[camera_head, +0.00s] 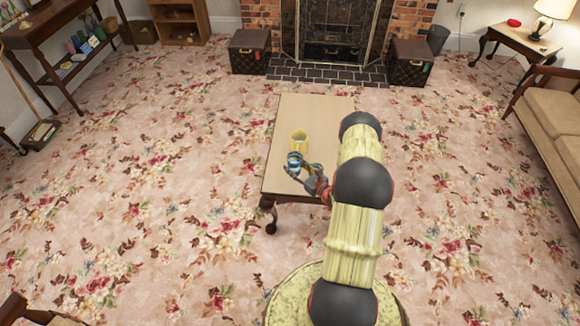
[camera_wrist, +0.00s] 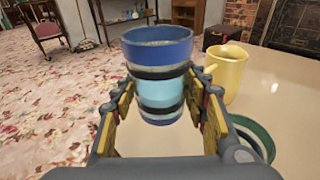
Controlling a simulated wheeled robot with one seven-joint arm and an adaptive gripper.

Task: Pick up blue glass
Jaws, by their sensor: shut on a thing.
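A blue glass with dark and light blue bands (camera_wrist: 160,70) stands upright between the fingers of my gripper (camera_wrist: 160,108) in the wrist view. The fingers are shut on its left and right sides. In the head view the blue glass (camera_head: 294,159) is small, at the near left part of the table, with my gripper (camera_head: 300,172) at it. I cannot tell clearly whether its base touches the table.
A yellow mug (camera_wrist: 228,72) stands on the table (camera_head: 312,112) just behind and right of the glass; it also shows in the head view (camera_head: 299,138). A green-rimmed round thing (camera_wrist: 252,138) sits close by my right finger. The far part of the table is clear.

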